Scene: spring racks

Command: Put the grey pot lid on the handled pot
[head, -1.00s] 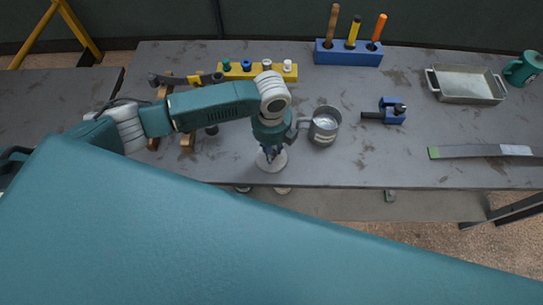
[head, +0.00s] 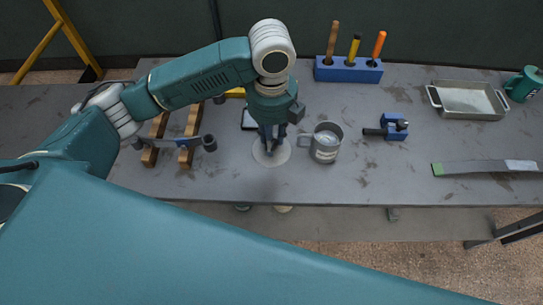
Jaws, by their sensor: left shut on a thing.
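The grey pot lid (head: 259,156) is a pale round disc under my left gripper (head: 270,146). The left gripper points down and is shut on the lid at its middle, hiding part of it. The lid appears to be held above the bench, but the height is hard to judge. The handled pot (head: 326,150) is a grey metal cup standing upright and open just to the right of the lid. Its handle (head: 304,139) points left, toward the gripper. My right gripper is not in the head view.
A blue block (head: 348,75) with upright tools stands at the back. A blue clamp (head: 397,128), a metal tray (head: 466,113), a green-ended flat bar (head: 485,167) and a green mug (head: 523,84) lie right. A wooden rack (head: 187,154) holding a tool is left. The front bench edge is close.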

